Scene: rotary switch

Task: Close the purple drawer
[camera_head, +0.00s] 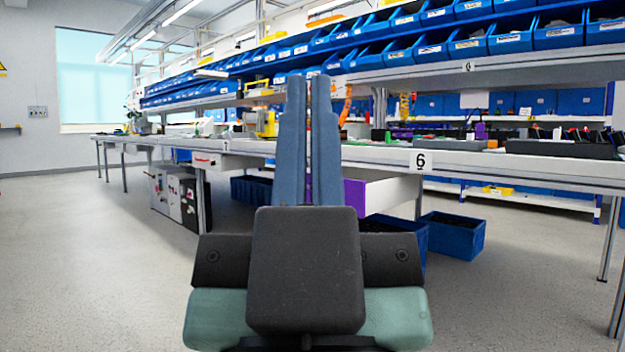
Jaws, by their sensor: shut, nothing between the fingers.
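The purple drawer (354,198) is under the long workbench, just right of my gripper in the picture. It stands out from the bench, and its white side wall (392,195) shows to the right of the purple front. My gripper (308,82) points forward in the middle of the view, its blue fingers together with only a narrow slit between them and nothing held. The fingers hide the left part of the drawer front, and a strip of purple shows through the slit. I cannot tell whether the fingers touch the drawer.
The workbench (465,160) runs across the view, with rows of blue bins (390,50) above it. A blue crate (455,235) stands on the floor right of the drawer. Cabinets (178,192) stand under the bench at left. The grey floor (85,260) at left is clear.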

